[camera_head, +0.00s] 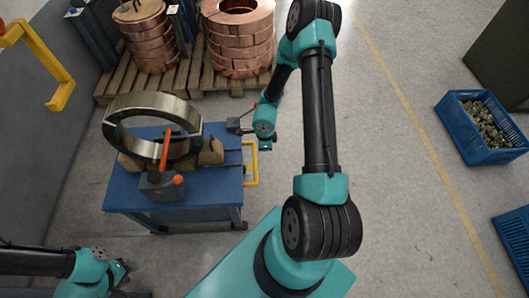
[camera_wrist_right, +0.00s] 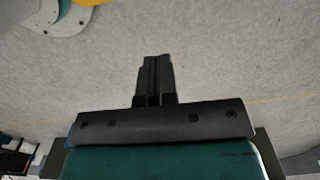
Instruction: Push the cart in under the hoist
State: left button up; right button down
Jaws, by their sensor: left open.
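The blue cart (camera_head: 222,183) stands at left with a yellow push handle (camera_head: 251,166) on its right side. It carries a large upright metal ring (camera_head: 112,112) on wooden blocks (camera_head: 210,153). The yellow hoist hook (camera_head: 62,92) hangs at the upper left, beyond and left of the cart. My left gripper (camera_head: 127,275) is open and empty at the lower left, in front of the cart and apart from it. My right arm bends over toward the cart's right side, near the handle. In the right wrist view my right gripper (camera_wrist_right: 155,75) has its fingers together with nothing visible between them.
Copper coils (camera_head: 240,40) stand on a wooden pallet (camera_head: 190,80) behind the cart. A grey tool with an orange handle (camera_head: 163,182) sits on the cart's front. A grey wall (camera_head: 40,140) bounds the left. Blue crates (camera_head: 470,140) lie far right; the floor between is clear.

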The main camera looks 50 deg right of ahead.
notch_tip(320, 180, down, 14)
dwell(0.9)
jog(key=shift+r, duration=0.1)
dwell(0.4)
